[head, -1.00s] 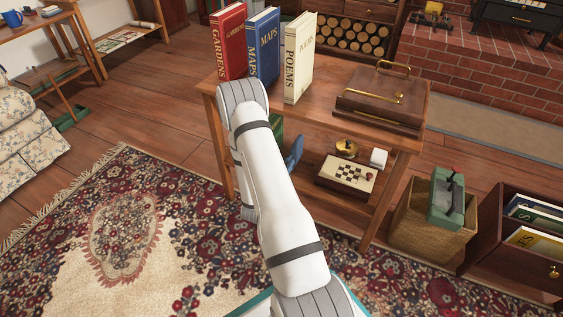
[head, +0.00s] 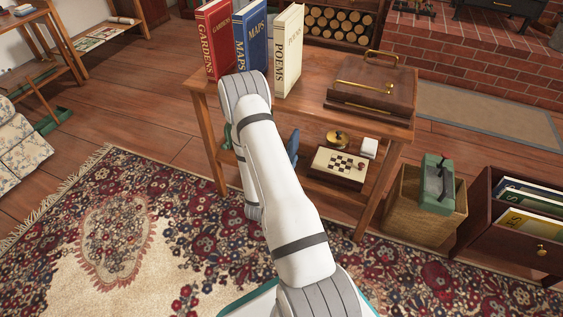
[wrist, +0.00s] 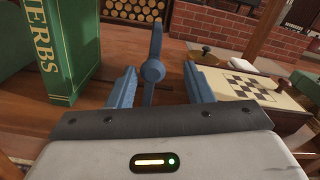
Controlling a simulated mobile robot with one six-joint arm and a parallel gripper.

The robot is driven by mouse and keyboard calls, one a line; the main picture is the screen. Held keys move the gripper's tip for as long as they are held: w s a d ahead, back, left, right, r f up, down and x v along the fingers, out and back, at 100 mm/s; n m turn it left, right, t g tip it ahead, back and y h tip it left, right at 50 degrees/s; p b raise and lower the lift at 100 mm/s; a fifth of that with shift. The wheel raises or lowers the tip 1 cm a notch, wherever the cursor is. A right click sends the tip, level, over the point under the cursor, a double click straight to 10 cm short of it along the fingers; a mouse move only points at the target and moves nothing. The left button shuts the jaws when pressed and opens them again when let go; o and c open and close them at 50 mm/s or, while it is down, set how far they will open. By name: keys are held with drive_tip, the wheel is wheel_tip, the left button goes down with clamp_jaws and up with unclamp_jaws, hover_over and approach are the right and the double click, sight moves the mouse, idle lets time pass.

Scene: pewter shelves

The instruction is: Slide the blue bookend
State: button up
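The blue bookend (wrist: 152,70) stands upright, seen nearly edge-on, in the middle of the wrist view. My gripper (wrist: 160,74) is open, with one blue-grey finger on each side of the bookend and gaps between. I cannot tell how far the fingers reach along it. In the head view my arm hides the gripper. A small blue piece (head: 292,145) shows beside my arm at the lower shelf; I cannot tell if it is the bookend or a finger.
A green HERBS book (wrist: 62,45) stands left of the bookend. The table top (head: 310,95) above carries three upright books and a brown case (head: 372,85).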

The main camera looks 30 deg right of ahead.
drive_tip(key=shift+a, duration=0.1)
drive_tip(key=shift+a, duration=0.15)
drive_tip(key=p+v, duration=0.2)
drive_tip(key=v, duration=0.5)
drive_tip(key=shift+s+a+p, duration=0.15)
drive_tip(key=shift+s+p, duration=0.1)
drive_tip(key=shift+p, duration=0.1)
